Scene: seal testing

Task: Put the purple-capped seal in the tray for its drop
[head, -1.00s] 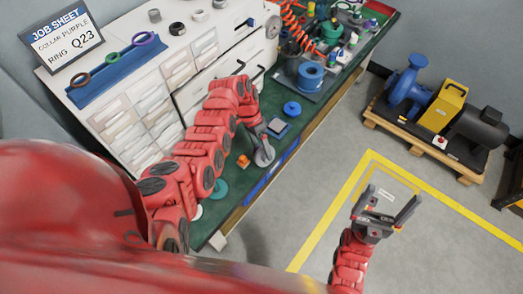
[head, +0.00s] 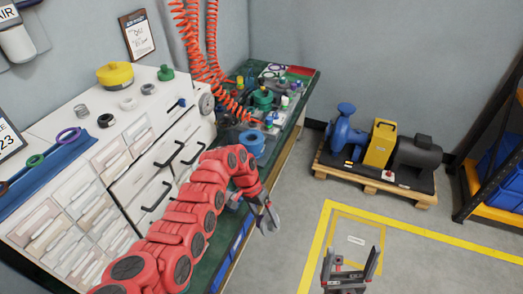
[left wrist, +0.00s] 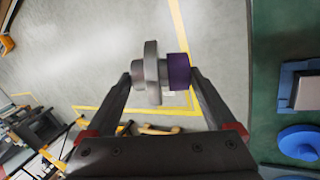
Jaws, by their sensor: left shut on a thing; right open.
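The seal (left wrist: 153,73) is a grey metal piece with a wide flange and a purple cap (left wrist: 179,71) at one end. My left gripper (left wrist: 162,85) is shut on it, with one finger at the grey end and one at the purple end. In the head view my left gripper (head: 268,218) hangs by the bench's front edge, and the seal is hard to make out there. My right gripper (head: 350,270) is open and empty over the floor. I cannot tell which tray is meant for the seal.
The green bench (head: 292,118) carries a blue spool (head: 251,143) and several fittings. A blue holder (left wrist: 287,80) and blue disc (left wrist: 298,143) lie right in the wrist view. White drawers (head: 130,165) stand left. A pump pallet (head: 375,185) stands on the floor, right.

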